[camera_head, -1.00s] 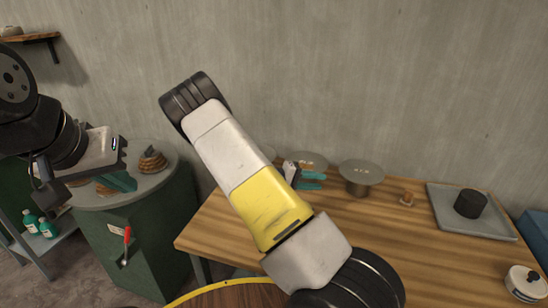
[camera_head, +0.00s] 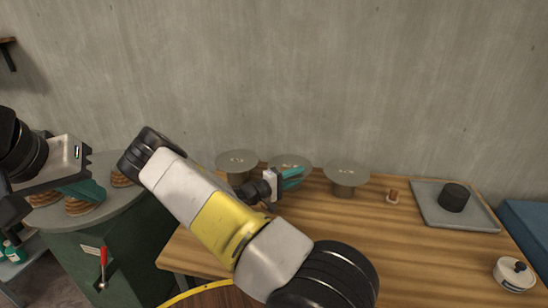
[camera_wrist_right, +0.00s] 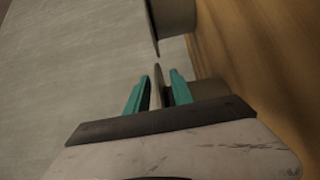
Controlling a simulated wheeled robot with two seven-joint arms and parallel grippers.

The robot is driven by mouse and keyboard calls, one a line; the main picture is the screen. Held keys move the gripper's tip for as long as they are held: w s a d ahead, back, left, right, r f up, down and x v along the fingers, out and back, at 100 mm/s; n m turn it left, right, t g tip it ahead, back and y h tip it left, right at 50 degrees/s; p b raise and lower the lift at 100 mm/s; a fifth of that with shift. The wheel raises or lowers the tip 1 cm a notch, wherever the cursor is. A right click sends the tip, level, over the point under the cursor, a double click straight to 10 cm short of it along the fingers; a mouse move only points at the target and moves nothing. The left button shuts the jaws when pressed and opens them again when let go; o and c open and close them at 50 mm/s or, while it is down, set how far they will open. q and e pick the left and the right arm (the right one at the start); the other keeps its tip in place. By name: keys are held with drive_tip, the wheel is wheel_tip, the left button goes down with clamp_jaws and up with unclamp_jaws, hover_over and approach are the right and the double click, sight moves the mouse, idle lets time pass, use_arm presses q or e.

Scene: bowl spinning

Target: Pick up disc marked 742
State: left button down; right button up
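Three grey discs stand on short pedestals on the wooden table: a left disc (camera_head: 237,160), a middle disc (camera_head: 285,160) and a right disc (camera_head: 347,172). Their markings are too small to read, so I cannot tell which is 742. My right gripper (camera_head: 291,178) is at the front edge of the middle disc. In the right wrist view its teal fingers (camera_wrist_right: 158,97) are apart, with a thin disc edge (camera_wrist_right: 157,78) between them and gaps visible. My left gripper (camera_head: 87,190) is over the round table at the left; its opening is unclear.
The round grey table (camera_head: 112,209) holds several brown stacked pieces (camera_head: 83,205). On the wooden table (camera_head: 400,245) are a small brown object (camera_head: 392,196), a grey tray (camera_head: 468,221) with a black cylinder (camera_head: 453,198), and a white lidded pot (camera_head: 514,274).

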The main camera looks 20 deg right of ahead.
drive_tip(key=shift+d, duration=0.15)
clamp_jaws()
idle(1.4)
